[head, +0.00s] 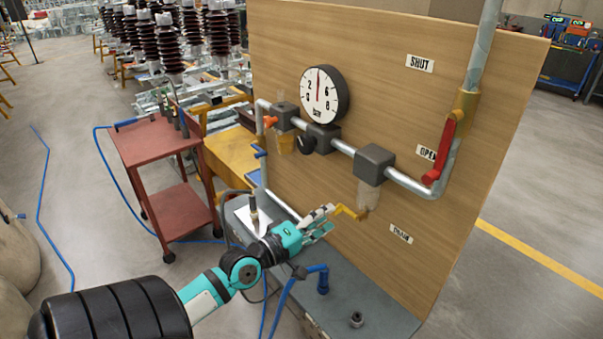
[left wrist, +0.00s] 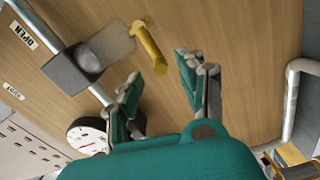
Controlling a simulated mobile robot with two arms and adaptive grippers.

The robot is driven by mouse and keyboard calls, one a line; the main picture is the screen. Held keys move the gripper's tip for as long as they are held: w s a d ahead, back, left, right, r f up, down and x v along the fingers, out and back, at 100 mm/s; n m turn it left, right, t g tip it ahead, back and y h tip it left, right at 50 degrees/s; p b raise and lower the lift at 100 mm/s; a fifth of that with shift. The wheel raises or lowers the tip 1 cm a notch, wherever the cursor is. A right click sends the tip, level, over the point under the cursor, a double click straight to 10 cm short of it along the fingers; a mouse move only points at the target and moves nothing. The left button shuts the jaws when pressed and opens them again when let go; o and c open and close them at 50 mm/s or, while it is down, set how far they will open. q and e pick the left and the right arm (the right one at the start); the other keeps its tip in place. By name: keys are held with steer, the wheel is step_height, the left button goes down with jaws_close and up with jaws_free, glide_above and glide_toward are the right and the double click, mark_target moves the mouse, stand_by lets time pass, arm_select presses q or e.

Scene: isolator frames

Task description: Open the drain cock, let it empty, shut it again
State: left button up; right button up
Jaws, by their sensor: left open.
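The drain cock (head: 350,212) is a small yellow lever below a cloudy bowl (head: 369,194), which hangs from a grey block (head: 374,164) on the pipe. A small label, apparently DRAIN (head: 401,233), is on the board to its lower right. My left gripper (head: 326,219) is open, just left of the lever in the head view. In the left wrist view, the yellow lever (left wrist: 152,48) has its free end near the gap between the open fingertips (left wrist: 159,68); I cannot tell whether they touch. The bowl (left wrist: 106,46) shows beside it. My right gripper is out of view.
A red lever (head: 440,152) hangs down on the right pipe, near OPEN and below SHUT (head: 420,63). The round gauge (head: 325,94) has its needle pointing about straight up. A red trolley (head: 155,140) stands left.

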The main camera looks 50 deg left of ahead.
arm_select(q)
steer(key=s, duration=0.8)
steer(key=shift+a, duration=0.3)
